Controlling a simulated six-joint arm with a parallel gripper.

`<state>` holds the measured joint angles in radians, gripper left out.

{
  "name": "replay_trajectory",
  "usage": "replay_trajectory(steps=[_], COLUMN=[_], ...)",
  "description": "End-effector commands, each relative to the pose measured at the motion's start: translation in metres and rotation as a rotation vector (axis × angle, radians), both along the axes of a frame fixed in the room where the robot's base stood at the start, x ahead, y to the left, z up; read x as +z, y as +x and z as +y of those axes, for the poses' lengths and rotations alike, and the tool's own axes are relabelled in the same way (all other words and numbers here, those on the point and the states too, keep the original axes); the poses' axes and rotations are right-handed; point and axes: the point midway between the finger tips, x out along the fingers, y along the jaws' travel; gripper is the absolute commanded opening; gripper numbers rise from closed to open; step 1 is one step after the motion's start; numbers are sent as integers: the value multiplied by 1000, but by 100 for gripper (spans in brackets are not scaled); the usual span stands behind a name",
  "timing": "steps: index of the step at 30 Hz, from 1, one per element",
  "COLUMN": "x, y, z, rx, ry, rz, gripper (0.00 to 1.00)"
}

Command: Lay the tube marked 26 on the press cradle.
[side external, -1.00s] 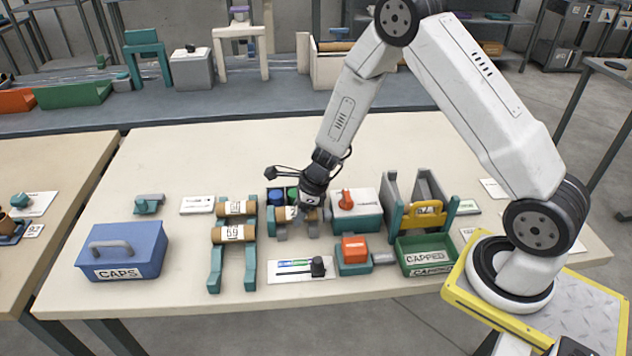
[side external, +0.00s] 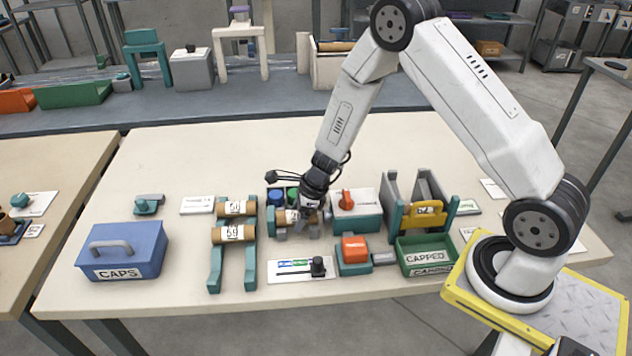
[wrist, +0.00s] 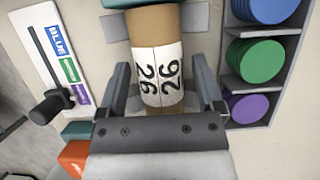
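The tube marked 26 (wrist: 160,72) is brown cardboard with a white label. It lies between my gripper's fingers in the wrist view. My gripper (wrist: 162,72) is open around it, with a gap visible beside the tube on each side. In the side external view my gripper (side external: 301,212) points down over the tube (side external: 291,217) and partly hides it. Grey blocks (side external: 313,231), seemingly the press cradle, are beneath the tube; whether it rests fully on them is hard to see. Grey plates (wrist: 197,17) flank the tube in the wrist view.
A rack (side external: 249,270) with a tube marked 59 and another tube is to the left. Behind the tube is a holder with blue, green and purple discs (wrist: 254,59).

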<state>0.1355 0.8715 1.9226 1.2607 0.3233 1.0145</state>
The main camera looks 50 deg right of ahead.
Motion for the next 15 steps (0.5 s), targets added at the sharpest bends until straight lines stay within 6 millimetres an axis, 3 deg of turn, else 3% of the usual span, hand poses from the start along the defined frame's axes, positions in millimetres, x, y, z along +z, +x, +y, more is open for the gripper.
replay_trajectory(steps=[15], x=[5], y=[0], z=[0], rx=[1], ry=[0], rz=[-2], gripper=[92])
